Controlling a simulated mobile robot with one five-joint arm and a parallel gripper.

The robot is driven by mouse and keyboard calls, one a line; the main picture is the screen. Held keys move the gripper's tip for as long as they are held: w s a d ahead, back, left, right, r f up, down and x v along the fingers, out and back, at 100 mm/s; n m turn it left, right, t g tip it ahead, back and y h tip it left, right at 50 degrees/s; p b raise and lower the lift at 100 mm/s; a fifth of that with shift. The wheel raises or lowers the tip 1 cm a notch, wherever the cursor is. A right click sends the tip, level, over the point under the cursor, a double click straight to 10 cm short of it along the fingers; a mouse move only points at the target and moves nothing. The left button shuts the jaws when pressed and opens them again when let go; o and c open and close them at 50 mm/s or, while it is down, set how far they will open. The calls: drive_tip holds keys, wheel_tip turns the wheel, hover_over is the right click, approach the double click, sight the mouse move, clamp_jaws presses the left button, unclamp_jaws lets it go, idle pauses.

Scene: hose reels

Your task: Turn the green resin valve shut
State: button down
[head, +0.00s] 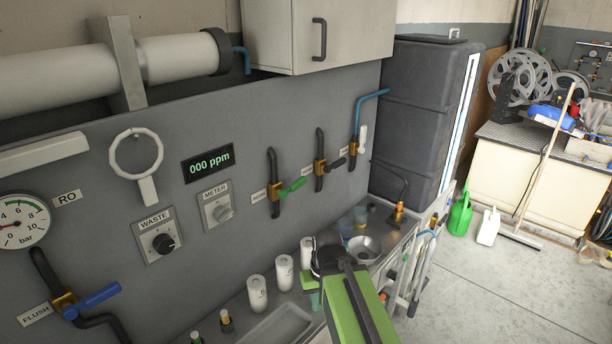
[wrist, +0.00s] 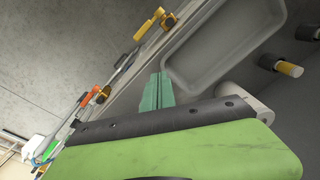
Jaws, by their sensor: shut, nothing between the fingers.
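The green resin valve (head: 292,187) is on the grey wall panel in the head view. Its green lever points right and slightly up, across the dark vertical pipe, from a brass body. A small label sits left of it, too small to read surely. My gripper (head: 314,300) is low over the counter, below the valve and well apart from it, partly hidden by my green arm. In the wrist view my gripper (wrist: 157,91) shows as teal fingers shut together with nothing between them. The valve does not show in the wrist view.
A black-lever valve (head: 338,163) and a white-lever valve (head: 363,138) stand right of it; a blue flush lever (head: 98,296) is lower left. White cups (head: 257,293) and a metal bowl (head: 364,248) stand on the counter. A cabinet (head: 330,35) hangs above.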

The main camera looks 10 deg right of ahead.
drive_tip(key=w+a+r+n+t+y+p, duration=0.2)
drive_tip(key=w+r+n+t+y+p, duration=0.15)
drive_tip(key=w+r+p, duration=0.55)
drive_tip(key=w+d+r+n+t+y+p, duration=0.1)
drive_tip(key=w+d+r+t+p, duration=0.15)
drive_tip(key=r, duration=0.55)
drive_tip(key=w+d+r+n+t+y+p, duration=0.1)
drive_tip(key=w+d+r+n+t+y, duration=0.15)
drive_tip(key=r, duration=0.55)
drive_tip(key=w+d+r+n+t+y+p, duration=0.1)
drive_tip(key=w+d+r+t, duration=0.3)
drive_tip(key=r, duration=0.4)
drive_tip(key=b, duration=0.3)
hover_over(293, 187)
drive_tip(key=d, duration=0.3)
wheel_tip(293, 187, down, 3)
drive_tip(key=f+b, duration=0.3)
drive_tip(key=shift+w+d+f+b, duration=0.25)
drive_tip(key=shift+w+d+b, duration=0.05)
drive_tip(key=shift+w, duration=0.05)
